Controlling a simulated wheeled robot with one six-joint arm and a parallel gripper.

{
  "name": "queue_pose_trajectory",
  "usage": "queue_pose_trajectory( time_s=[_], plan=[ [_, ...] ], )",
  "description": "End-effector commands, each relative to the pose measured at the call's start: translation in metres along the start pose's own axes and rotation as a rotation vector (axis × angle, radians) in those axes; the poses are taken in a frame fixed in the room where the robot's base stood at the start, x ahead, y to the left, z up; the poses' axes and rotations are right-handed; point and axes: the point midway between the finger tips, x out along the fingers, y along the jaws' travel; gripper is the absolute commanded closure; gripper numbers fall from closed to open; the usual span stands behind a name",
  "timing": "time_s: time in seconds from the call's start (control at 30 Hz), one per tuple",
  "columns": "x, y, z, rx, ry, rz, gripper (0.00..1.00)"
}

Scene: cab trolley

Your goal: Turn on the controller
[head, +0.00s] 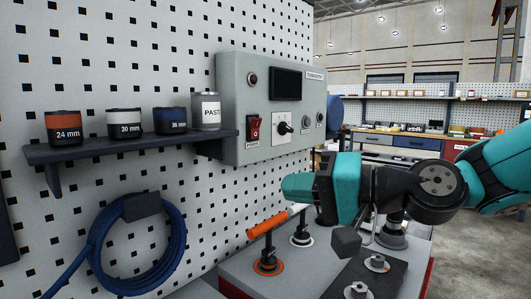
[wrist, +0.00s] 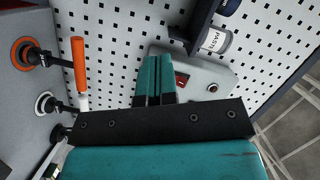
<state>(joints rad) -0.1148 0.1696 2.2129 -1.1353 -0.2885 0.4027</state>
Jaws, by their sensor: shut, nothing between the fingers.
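The controller (head: 240,100) is a grey box on the pegboard, with a dark screen (head: 286,83), a dull red lamp (head: 253,79) and a selector knob (head: 284,128). Its red power switch (head: 254,128) sits at the lower left of the front, above a small label. The wrist view shows the controller (wrist: 215,75) beyond the fingers, with the red switch (wrist: 181,80) just right of them and partly hidden. My gripper (head: 286,186) is shut and empty, below and right of the switch in the head view, apart from the box. Its teal fingers also show in the wrist view (wrist: 156,62).
A shelf (head: 130,147) with several labelled cans stands left of the controller. A blue cable coil (head: 95,245) hangs below it. An orange-handled clamp (head: 267,225) stands on the trolley top (head: 225,268), close below my gripper. Space directly before the controller's front looks clear.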

Motion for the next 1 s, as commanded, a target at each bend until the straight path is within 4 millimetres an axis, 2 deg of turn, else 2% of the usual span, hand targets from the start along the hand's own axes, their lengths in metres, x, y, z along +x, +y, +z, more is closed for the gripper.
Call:
queue_pose_trajectory(
  time_s=[0.03, 0.1, 0.2, 0.3, 0.4, 0.77, 1.0],
  plan=[
    [0.005, 0.016, -0.017, 0.08, 0.083, -0.085, 1.0],
    [0.004, 0.018, -0.045, 0.186, 0.189, -0.205, 1.0],
    [-0.003, 0.024, -0.075, 0.305, 0.295, -0.332, 1.0],
    [-0.009, 0.026, -0.091, 0.372, 0.354, -0.403, 1.0],
    [-0.012, 0.026, -0.098, 0.397, 0.375, -0.43, 1.0],
    [-0.01, 0.023, -0.099, 0.395, 0.374, -0.429, 1.0],
    [0.008, 0.011, -0.11, 0.397, 0.372, -0.428, 1.0]
  ],
)
